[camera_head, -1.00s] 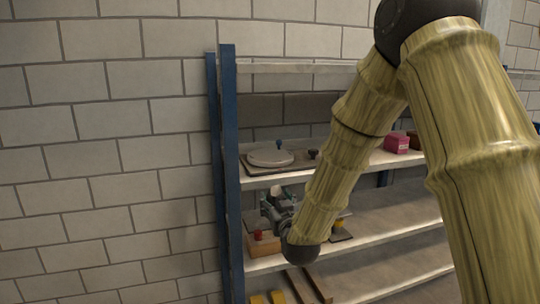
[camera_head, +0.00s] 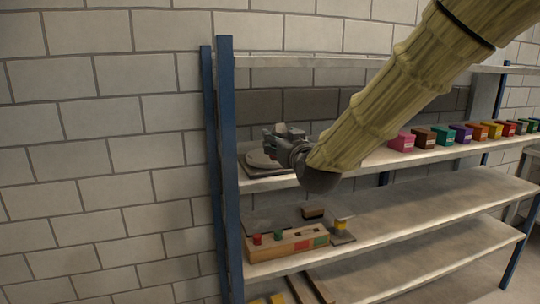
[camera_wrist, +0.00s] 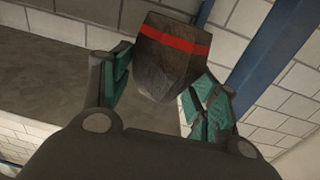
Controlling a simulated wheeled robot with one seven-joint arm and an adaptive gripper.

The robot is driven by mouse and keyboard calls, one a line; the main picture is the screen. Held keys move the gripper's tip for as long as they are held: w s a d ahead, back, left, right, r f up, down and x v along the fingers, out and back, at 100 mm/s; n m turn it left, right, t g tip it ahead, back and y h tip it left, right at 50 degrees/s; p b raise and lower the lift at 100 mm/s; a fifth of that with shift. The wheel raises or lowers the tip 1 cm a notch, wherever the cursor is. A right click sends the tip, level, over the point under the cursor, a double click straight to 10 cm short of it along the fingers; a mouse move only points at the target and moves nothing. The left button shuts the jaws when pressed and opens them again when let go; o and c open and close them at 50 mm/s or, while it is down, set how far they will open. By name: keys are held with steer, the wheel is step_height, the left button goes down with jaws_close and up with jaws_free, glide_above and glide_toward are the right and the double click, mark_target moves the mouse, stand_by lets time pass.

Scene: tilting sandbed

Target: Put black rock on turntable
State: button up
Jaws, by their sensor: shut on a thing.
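The black rock (camera_wrist: 160,75), dark with a red band, sits between the teal-padded fingers of my gripper (camera_wrist: 167,82) in the wrist view. The fingers are shut on it. In the head view my gripper (camera_head: 283,134) is raised at the left end of the upper middle shelf, in front of or over the turntable (camera_head: 258,161); its height above it is hard to judge. The turntable is a round light grey disc on a flat base. My gripper and arm hide its right part.
Several coloured boxes (camera_head: 424,138) line this shelf to the right. The shelf below holds a wooden block with coloured parts (camera_head: 288,246), a small dark block (camera_head: 313,212) and a yellow-and-grey item (camera_head: 341,231). A blue post (camera_head: 229,170) stands close at left.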

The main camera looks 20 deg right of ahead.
steer(key=shift+w+d+r, duration=0.15)
steer(key=shift+w+r, duration=0.15)
steer(key=shift+r, duration=0.05)
steer(key=w+p, duration=0.2)
steer(key=w, duration=0.3)
steer(key=w+d+f+p, duration=0.1)
steer(key=w+p, duration=0.1)
steer(key=w, duration=0.3)
steer(key=w+d+p, duration=0.1)
steer(key=w, duration=0.4)
steer(key=shift+w+f+p, duration=0.1)
steer(key=shift+f+p, duration=0.15)
steer(key=shift+p, duration=0.15)
step_height(320, 180, down, 3)
steer(key=shift+f+p, duration=0.2)
steer(key=shift+p, duration=0.6)
steer(key=shift+f, duration=0.1)
steer(key=shift+f, duration=0.15)
steer(key=o, duration=1.7)
steer(key=shift+c, duration=0.2)
